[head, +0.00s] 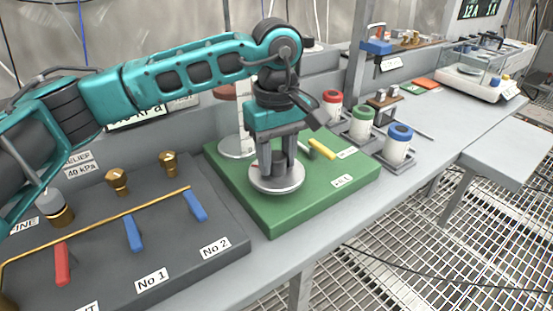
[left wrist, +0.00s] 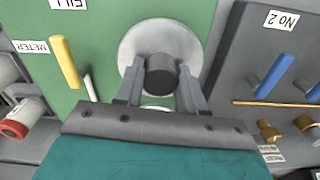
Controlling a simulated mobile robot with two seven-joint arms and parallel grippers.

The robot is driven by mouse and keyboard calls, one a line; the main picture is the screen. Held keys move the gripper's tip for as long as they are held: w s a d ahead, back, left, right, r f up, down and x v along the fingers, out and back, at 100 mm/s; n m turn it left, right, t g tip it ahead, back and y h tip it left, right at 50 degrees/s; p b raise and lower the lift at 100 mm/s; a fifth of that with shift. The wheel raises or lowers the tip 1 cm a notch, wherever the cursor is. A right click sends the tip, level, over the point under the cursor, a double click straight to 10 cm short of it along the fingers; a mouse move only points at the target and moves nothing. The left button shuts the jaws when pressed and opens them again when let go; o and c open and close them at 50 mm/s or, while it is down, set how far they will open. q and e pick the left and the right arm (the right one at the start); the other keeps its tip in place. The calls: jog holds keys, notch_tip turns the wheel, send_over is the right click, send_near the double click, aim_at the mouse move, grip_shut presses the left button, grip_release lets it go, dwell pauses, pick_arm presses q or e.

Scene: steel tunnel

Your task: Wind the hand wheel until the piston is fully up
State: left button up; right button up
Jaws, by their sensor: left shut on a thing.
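The hand wheel (head: 277,184) is a silver disc lying flat on the green board (head: 325,195), and it shows from above in the left wrist view (left wrist: 135,45). My left gripper (head: 276,168) comes down over it from above. Its fingers (left wrist: 160,92) are shut on the dark round knob (left wrist: 161,76) of the wheel. Behind the gripper stands a pale upright column on a round base (head: 237,148) with a brown disc (head: 228,91) at its top. This looks like the piston, and my gripper hides part of it. My right gripper is out of view.
A yellow lever (head: 321,149) sits close to the gripper's right. The dark panel (head: 190,240) at left carries blue and red levers, brass knobs and a brass rod. Red, green and blue-topped canisters (head: 398,145) stand at the right.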

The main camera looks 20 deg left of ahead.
aim_at(276, 156)
pick_arm(q)
jog(key=m, duration=0.3)
jog(key=shift+m+b, duration=0.7)
jog(key=shift+m, duration=1.6)
jog(key=o, duration=1)
jog(key=shift+o, duration=0.2)
notch_tip(276, 156, up, 13)
jog(key=p, duration=0.2)
